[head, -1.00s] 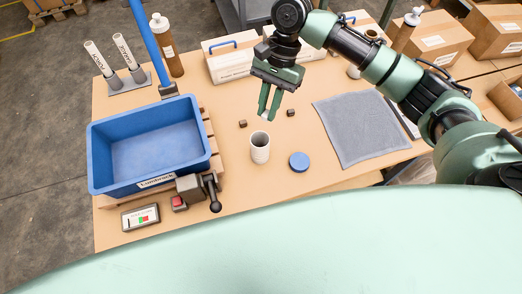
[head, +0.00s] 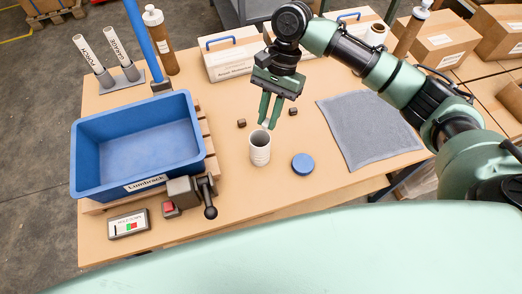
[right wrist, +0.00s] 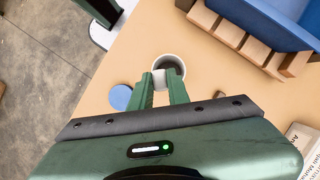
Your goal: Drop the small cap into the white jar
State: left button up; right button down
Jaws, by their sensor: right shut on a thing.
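The white jar (head: 260,154) stands upright and open on the table in the head view. It also shows in the right wrist view (right wrist: 184,63), its mouth just beyond my fingertips. My right gripper (head: 268,125) points down over the jar's rim at its far side. It is shut on the small cap (right wrist: 160,79), a pale little piece between the fingertips, mostly hidden by the fingers. From these views I cannot tell how high the cap is above the mouth. My left gripper is not in view.
A blue disc (head: 302,164) lies right of the jar. Two small dark blocks (head: 241,123) (head: 293,111) lie behind it. A blue tub (head: 84,176) and a press lever (head: 208,196) are at the left. A grey cloth (head: 368,130) lies at the right.

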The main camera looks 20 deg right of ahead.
jog(key=c, duration=1.3)
grip_release()
jog(key=shift+r, duration=0.15)
jog(key=b+v, duration=0.1)
jog(key=v, duration=0.6)
jog(key=shift+r+b, duration=0.3)
jog(key=shift+b, duration=0.05)
